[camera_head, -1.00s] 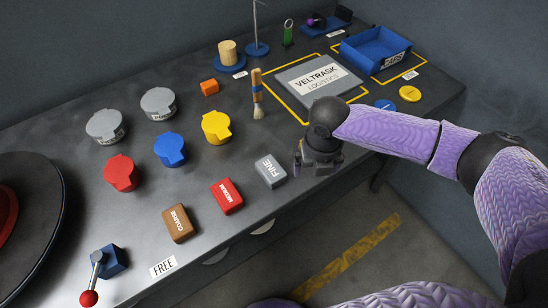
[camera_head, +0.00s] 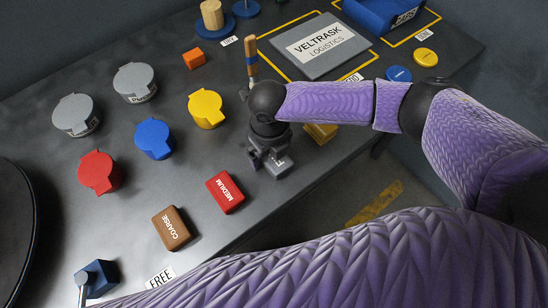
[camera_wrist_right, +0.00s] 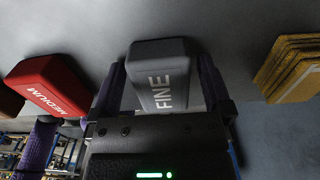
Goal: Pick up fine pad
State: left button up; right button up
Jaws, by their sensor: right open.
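The grey fine pad (camera_head: 283,170) lies on the dark bench at the right end of a row with the red medium pad (camera_head: 225,192) and the brown coarse pad (camera_head: 171,229). My right gripper (camera_head: 270,160) is over the fine pad and hides most of it in the head view. In the right wrist view the fine pad (camera_wrist_right: 163,75), lettered FINE, sits between the two open fingers, one along each side. I cannot tell whether the fingers touch it. The medium pad (camera_wrist_right: 50,88) is to the left there. My left gripper is not in view.
A yellow-brown block (camera_head: 320,133) stands just right of the gripper, partly behind my forearm; it also shows in the right wrist view (camera_wrist_right: 291,68). A brush (camera_head: 251,60) stands behind the gripper. Lidded pots, including a yellow one (camera_head: 206,109), stand to the left.

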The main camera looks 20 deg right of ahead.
jog(key=c, duration=1.1)
notch_tip(320, 180, up, 10)
jog(key=p, duration=0.3)
jog(key=shift+f+p, duration=0.15)
jog(key=shift+p, duration=0.15)
jog(key=shift+r, duration=0.25)
